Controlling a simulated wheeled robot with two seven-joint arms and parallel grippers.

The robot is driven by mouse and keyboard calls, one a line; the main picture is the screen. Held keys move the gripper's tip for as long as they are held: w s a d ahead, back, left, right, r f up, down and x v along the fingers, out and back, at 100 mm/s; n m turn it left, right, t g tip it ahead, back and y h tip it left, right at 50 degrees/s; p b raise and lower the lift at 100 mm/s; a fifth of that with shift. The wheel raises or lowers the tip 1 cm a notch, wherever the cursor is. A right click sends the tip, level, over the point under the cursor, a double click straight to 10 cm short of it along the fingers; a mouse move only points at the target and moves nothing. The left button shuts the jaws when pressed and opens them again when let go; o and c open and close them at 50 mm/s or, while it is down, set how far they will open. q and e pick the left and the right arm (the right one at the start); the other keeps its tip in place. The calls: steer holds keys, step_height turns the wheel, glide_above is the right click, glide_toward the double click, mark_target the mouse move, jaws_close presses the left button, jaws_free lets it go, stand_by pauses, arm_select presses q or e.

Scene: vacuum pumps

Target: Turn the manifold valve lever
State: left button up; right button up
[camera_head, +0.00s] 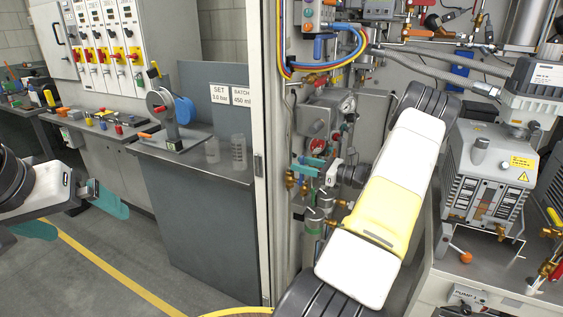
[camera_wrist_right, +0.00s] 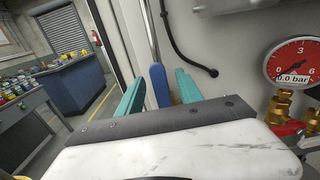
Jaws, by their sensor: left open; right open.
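The lever with a blue handle (camera_wrist_right: 159,86) on a metal stem shows in the right wrist view, near a pale panel. It stands between the two teal fingers of my right gripper (camera_wrist_right: 158,92), which are open with a gap on each side of the handle. In the head view my right gripper (camera_head: 313,166) is beside the manifold's pipework, and I cannot clearly make out the lever there. My left gripper (camera_head: 75,215) is open and empty at the lower left, over the floor, far from the manifold.
A red pressure gauge (camera_wrist_right: 296,64) reading 0.0 bar sits right of my right gripper, above brass fittings (camera_wrist_right: 279,106). A black cable (camera_wrist_right: 180,45) hangs behind the lever. A pump (camera_head: 490,180) stands at the right. A grey cabinet (camera_head: 195,215) stands left of the frame post.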

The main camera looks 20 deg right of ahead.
steer(key=shift+v, duration=0.85)
steer(key=shift+s+d, duration=0.1)
steer(key=v, duration=0.5)
steer(key=shift+s+d, duration=0.25)
steer(key=shift+s, duration=0.05)
